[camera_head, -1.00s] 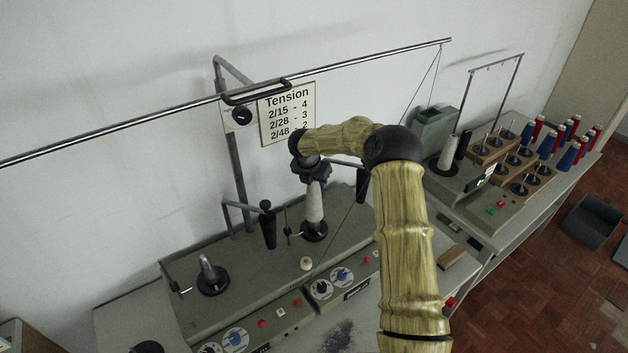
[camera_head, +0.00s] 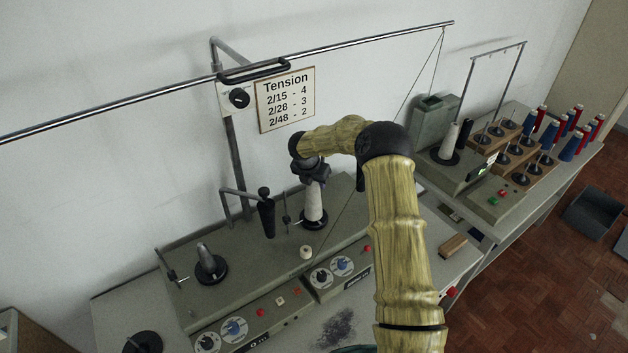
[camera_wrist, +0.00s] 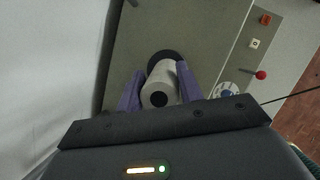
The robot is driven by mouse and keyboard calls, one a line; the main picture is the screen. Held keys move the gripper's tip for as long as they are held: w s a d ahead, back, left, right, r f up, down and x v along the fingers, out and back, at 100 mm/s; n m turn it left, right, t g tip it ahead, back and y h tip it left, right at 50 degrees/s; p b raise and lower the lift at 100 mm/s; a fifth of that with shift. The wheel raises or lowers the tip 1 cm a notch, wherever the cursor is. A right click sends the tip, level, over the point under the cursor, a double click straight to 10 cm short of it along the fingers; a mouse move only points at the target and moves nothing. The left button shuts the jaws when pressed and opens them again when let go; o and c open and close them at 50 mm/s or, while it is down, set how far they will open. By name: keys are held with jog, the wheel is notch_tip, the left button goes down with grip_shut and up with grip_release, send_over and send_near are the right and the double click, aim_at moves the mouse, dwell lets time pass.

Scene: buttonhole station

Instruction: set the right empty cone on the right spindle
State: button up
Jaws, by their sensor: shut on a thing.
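The right empty cone (camera_head: 314,203) is pale grey and stands upright below my gripper (camera_head: 314,180). In the wrist view my gripper (camera_wrist: 160,80) has its two purple fingers shut on the cone (camera_wrist: 160,88), one on each side. The cone's lower end is at the black round base (camera_head: 314,222) of the right spindle, and the base also shows behind the cone in the wrist view (camera_wrist: 166,55). The spindle's post is hidden by the cone. I cannot tell whether the cone's bottom touches the base.
A grey tapered post (camera_head: 205,254) on a black disc stands at left. A black tapered handle (camera_head: 266,216) and a thin tension bracket (camera_head: 287,220) stand just left of the cone. The metal rail (camera_head: 350,46) and Tension sign (camera_head: 285,98) are behind.

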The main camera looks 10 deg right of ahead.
jog(key=shift+s, duration=0.1)
dwell(0.3)
jog(key=o, duration=1.3)
jog(key=shift+a, duration=0.1)
jog(key=shift+s+a+r+b, duration=0.15)
jog(key=shift+r+b, duration=0.15)
jog(key=shift+r, duration=0.4)
jog(key=b+v, duration=0.3)
jog(key=v, duration=1.3)
jog(key=shift+s, duration=0.1)
jog(key=shift+f, duration=0.1)
